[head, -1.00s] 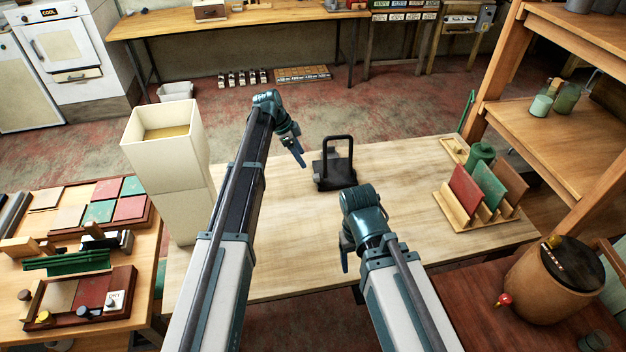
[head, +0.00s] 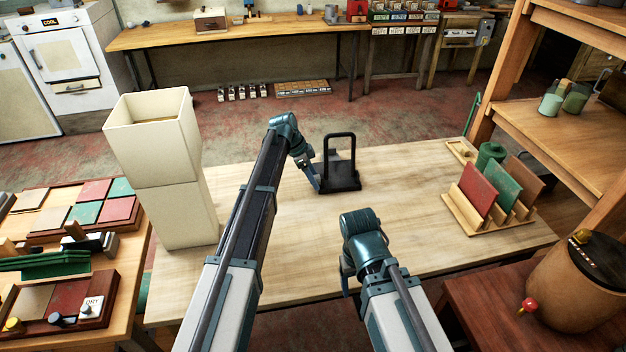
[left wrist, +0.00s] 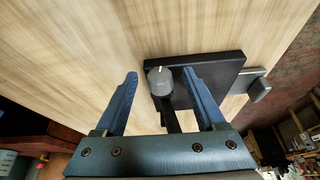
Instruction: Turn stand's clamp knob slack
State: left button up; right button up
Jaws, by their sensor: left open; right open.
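The black stand (head: 342,182), a flat base with an upright loop frame, stands on the pale wooden table (head: 400,215). In the left wrist view its dark base (left wrist: 222,72) shows with a round grey knob (left wrist: 158,84) bearing a pale mark at its near corner. My left gripper (head: 314,183) is open at the stand's left side. My right gripper (head: 346,278) is open and empty over the table's front, away from the stand.
A tall cream box (head: 165,215) stands at the table's left. A wooden rack with coloured panels (head: 490,205) and a green container (head: 490,154) are at the right. The table between stand and rack is clear. A shelf unit (head: 560,110) rises at the right.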

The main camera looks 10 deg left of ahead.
pick_arm(q)
grip_shut()
jog(key=shift+w+f+g+b, duration=0.1)
jog(key=shift+w+g+b, duration=0.2)
jog(key=shift+w+g, duration=0.35)
jog(key=shift+s+f+n+g+h+b, duration=0.15)
jog(key=shift+n+g+h+b, duration=0.3)
jog(key=shift+g, duration=0.5)
jog(key=shift+s+g, duration=0.15)
jog(key=shift+g, duration=0.15)
jog(key=shift+r, duration=0.2)
grip_release()
